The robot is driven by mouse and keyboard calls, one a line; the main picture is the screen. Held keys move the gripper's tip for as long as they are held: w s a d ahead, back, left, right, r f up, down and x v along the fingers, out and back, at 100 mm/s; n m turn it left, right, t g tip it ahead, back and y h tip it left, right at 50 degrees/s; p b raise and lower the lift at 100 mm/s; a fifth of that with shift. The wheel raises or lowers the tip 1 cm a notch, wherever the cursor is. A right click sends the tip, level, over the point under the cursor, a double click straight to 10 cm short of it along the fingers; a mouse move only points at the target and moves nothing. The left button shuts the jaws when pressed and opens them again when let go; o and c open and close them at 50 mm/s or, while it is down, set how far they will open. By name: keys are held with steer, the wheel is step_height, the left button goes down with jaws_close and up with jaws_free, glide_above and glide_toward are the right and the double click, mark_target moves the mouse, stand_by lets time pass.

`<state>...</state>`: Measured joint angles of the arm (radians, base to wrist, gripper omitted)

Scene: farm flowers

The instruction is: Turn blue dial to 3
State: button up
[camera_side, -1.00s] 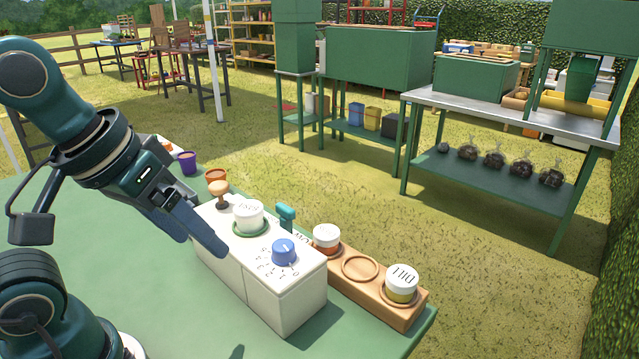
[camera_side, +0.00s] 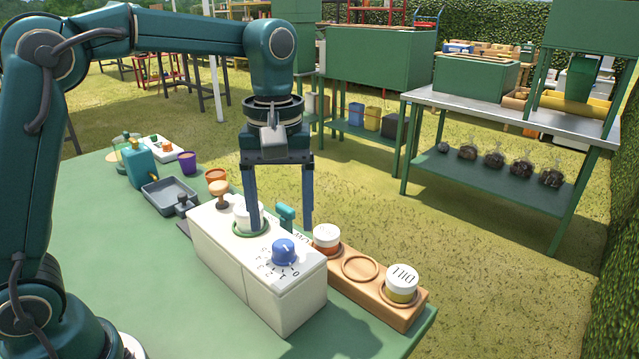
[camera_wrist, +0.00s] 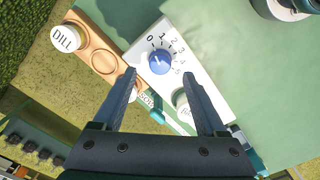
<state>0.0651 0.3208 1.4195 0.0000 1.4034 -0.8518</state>
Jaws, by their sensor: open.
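The blue dial (camera_side: 284,251) sits on top of the white control box (camera_side: 281,296), with numbers around it. It also shows in the wrist view (camera_wrist: 159,62), where the numbers run from 0 to 5. Its pale mark is too small to read for certain. My gripper (camera_side: 281,222) points down over the box, open and empty. In the wrist view, the fingertips (camera_wrist: 155,73) lie to either side of the dial's lower edge. They look apart from the dial, which is nearer the side camera than the fingers.
A white-lidded jar (camera_side: 242,214) on the box is partly hidden by a finger. A teal lever (camera_side: 286,216) and a tan knob (camera_side: 219,190) also stand on it. A wooden holder (camera_side: 345,288) with jars, including a DILL jar (camera_side: 401,283), stands right. The green table (camera_side: 160,265) is clear at front left.

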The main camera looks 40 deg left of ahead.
mark_target(283, 245)
steer(key=shift+f, duration=2.15)
jaws_close()
